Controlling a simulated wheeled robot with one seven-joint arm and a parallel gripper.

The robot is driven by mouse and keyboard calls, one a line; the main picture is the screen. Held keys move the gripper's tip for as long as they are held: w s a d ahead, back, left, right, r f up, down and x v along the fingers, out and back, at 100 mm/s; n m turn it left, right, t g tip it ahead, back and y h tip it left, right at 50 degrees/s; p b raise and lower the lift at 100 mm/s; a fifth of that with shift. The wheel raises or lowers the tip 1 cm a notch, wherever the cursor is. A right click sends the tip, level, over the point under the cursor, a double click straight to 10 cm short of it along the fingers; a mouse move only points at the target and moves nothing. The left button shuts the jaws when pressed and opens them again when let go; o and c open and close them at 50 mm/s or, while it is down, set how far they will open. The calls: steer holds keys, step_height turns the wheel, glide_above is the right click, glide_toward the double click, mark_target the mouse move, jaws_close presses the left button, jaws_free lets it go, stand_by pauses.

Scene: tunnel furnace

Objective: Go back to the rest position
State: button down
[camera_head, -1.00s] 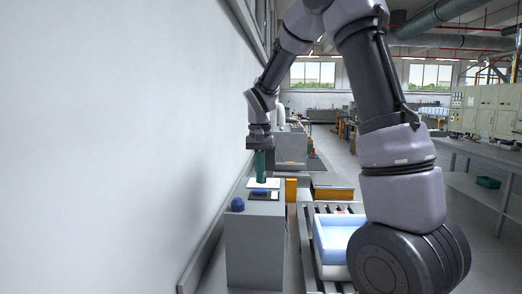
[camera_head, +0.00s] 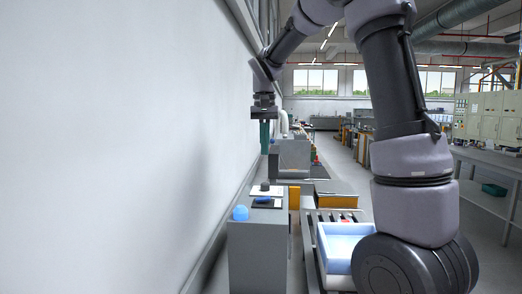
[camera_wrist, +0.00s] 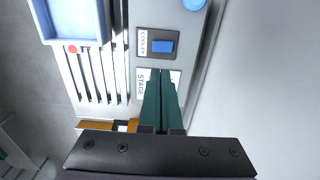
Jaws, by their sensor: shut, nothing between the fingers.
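My gripper (camera_head: 264,137) hangs pointing down above the grey cabinet in the head view, clear of its top. In the wrist view its two green fingers (camera_wrist: 160,78) are together with nothing between them. Below it on the grey cabinet (camera_head: 257,255) are a blue dome (camera_head: 240,213), a dark plate with a blue block (camera_head: 264,199) and a white plate with a small dark object (camera_head: 265,186). The wrist view shows the blue block (camera_wrist: 163,46) on its labelled plate, and a label reading STAGE, partly hidden by the fingers.
A blue-white tray (camera_head: 325,262) sits on a slatted conveyor right of the cabinet. A white wall (camera_head: 110,150) runs close along the left. A grey box (camera_head: 292,158) stands behind the cabinet. A workbench (camera_head: 490,193) is at the right, with open floor before it.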

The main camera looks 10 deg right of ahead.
steer(key=s+d+r+t+y, duration=0.1)
steer(key=s+d+t, duration=0.2)
steer(key=s, duration=0.8)
steer(key=s+d+r+t+y, duration=0.1)
steer(key=s+d+r+t, duration=0.1)
steer(key=s, duration=0.9)
steer(key=shift+s+d+r+m+t, duration=0.25)
steer(key=shift+s+d+m+t, duration=0.1)
steer(key=shift+d+t, duration=0.55)
